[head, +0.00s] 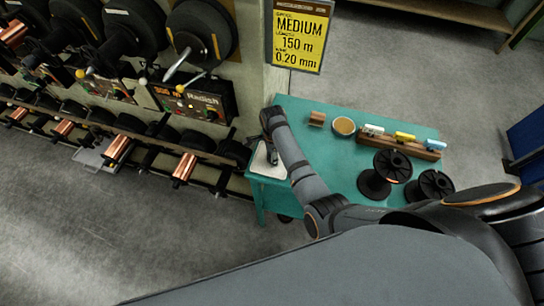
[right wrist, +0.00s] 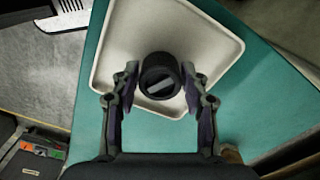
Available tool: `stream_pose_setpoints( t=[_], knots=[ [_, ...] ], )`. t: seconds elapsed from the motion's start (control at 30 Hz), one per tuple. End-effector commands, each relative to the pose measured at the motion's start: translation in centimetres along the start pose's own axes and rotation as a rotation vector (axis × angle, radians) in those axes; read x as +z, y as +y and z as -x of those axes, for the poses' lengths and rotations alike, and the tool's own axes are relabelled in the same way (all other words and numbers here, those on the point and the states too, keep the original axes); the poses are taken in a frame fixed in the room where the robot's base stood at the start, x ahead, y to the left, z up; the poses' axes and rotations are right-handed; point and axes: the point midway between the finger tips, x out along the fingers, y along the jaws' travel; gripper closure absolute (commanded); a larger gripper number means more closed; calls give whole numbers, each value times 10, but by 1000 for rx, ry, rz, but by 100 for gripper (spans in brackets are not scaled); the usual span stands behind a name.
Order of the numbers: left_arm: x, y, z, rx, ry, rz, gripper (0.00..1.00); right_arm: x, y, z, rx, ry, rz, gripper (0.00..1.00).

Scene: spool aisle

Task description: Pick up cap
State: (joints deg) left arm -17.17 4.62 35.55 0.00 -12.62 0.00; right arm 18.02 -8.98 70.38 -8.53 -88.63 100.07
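A round black cap (right wrist: 160,82) with a pale bar-shaped mark on its face is over a cream tray (right wrist: 118,68) in the right wrist view. My right gripper (right wrist: 160,78) has its two fingers spread, one on each side of the cap. Narrow gaps seem to show between the fingers and the cap, and I cannot tell whether either touches. In the head view my right arm reaches to the tray (head: 262,166) at the left end of the teal table; the cap is not clear there. My left gripper is not in view.
The teal table (head: 330,168) also holds a small brown block (head: 317,119), a round tan-topped container (head: 344,126), a wooden rack (head: 372,139) with several small coloured items, and black spools (head: 374,184). A shelf of wire spools (head: 125,122) stands left, close to the tray.

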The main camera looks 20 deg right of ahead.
Motion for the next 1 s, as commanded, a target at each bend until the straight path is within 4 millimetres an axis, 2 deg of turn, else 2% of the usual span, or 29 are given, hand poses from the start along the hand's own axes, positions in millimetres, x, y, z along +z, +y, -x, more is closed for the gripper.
stream_pose_setpoints(
  t=[0.03,0.3,0.63,1.0],
  knots=[
    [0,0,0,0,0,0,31,0,0,0,0,0,0,66],
    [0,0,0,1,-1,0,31,0,0,0,0,0,0,100],
    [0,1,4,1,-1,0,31,0,-1,5,-1,0,1,100],
    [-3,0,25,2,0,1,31,-3,-10,35,-1,-1,10,100]
  ],
)
